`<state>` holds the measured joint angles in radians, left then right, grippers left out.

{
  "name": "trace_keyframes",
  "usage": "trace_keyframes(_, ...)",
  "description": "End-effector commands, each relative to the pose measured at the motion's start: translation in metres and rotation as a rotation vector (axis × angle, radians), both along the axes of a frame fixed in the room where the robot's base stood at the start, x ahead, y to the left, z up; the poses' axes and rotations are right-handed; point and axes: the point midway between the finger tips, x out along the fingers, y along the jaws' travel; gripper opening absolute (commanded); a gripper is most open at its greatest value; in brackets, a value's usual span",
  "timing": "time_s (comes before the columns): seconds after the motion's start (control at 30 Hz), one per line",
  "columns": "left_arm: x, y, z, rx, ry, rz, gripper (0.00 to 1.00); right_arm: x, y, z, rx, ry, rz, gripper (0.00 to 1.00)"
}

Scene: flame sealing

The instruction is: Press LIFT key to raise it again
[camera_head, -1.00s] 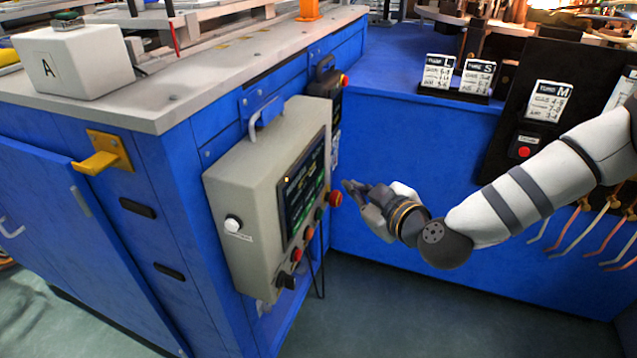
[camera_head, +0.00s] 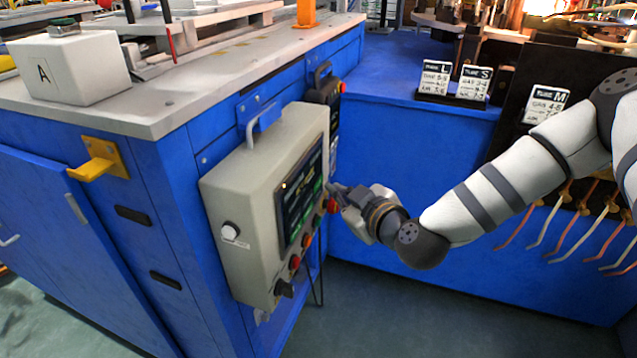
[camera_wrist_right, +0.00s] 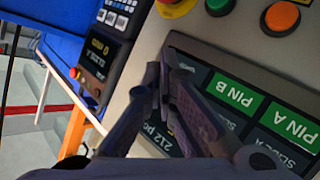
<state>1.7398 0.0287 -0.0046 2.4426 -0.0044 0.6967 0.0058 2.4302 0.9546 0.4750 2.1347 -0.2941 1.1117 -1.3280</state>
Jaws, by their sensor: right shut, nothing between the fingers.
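The grey control box (camera_head: 240,190) hangs on the blue machine's side, with a dark touchscreen (camera_head: 297,205) on its face. In the right wrist view the screen (camera_wrist_right: 215,60) is tilted and shows green PIN B (camera_wrist_right: 235,92) and PIN A (camera_wrist_right: 290,126) keys. I cannot read a LIFT label; my fingers cover part of the screen. My right gripper (camera_head: 333,189) is shut and empty, its tips close to the screen's right edge. In the wrist view its fingers (camera_wrist_right: 165,80) lie in front of the screen; I cannot tell whether they touch it. My left gripper is out of view.
Beside the screen are an orange button (camera_wrist_right: 281,18), a green button (camera_wrist_right: 219,4) and other knobs. A small keypad unit (camera_wrist_right: 108,40) is further off. A white block marked A (camera_head: 72,68) stands on the machine top. Tube cards (camera_head: 455,82) stand on the blue bench behind.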

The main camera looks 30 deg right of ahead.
Motion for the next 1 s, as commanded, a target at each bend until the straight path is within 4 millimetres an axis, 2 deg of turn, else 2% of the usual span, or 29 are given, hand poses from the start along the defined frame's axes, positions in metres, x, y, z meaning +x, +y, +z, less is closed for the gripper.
trace_keyframes(0.67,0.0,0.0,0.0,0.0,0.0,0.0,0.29,0.0,0.0,0.0,0.0,0.0,0.0,0.0)
trace_keyframes(1.0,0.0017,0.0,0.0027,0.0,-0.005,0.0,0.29,0.0067,0.0057,0.0004,-0.001,-0.001,0.001,0.0)
